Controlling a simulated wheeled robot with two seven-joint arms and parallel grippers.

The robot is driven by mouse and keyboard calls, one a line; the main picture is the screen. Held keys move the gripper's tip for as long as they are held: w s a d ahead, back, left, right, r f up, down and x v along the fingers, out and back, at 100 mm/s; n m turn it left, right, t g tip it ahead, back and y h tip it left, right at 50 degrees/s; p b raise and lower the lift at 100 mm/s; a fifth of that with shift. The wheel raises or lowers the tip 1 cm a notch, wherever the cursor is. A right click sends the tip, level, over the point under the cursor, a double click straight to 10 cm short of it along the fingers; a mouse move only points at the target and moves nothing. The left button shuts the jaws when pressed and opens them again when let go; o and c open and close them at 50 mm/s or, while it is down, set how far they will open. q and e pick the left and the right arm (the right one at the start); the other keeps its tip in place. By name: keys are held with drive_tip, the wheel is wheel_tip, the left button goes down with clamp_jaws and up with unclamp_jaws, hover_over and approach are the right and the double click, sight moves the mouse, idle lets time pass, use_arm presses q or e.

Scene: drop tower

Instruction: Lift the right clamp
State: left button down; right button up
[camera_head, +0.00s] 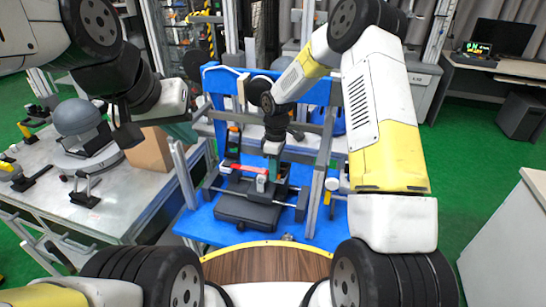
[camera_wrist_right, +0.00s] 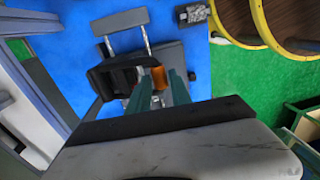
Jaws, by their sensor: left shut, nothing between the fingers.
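The drop tower's black clamping base (camera_head: 250,212) sits on the blue plate inside the frame. A red clamp handle (camera_head: 250,170) lies across its top. My right gripper (camera_head: 272,168) points down at the right side of this clamp area. In the right wrist view, its two teal fingers (camera_wrist_right: 160,82) stand apart, with an orange clamp part (camera_wrist_right: 160,77) showing between their tips. I cannot tell whether they press on it. The black base (camera_wrist_right: 120,75) lies below the fingers. My left gripper (camera_head: 124,132) is shut and empty, over the table at the left, away from the tower.
The tower's grey posts (camera_head: 318,185) stand close on both sides of the right gripper. A grey table (camera_head: 110,205) at left holds a grey dome device (camera_head: 80,125) and a cardboard box (camera_head: 150,152). A round wooden top (camera_head: 265,264) lies in front.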

clamp_jaws()
idle(1.1)
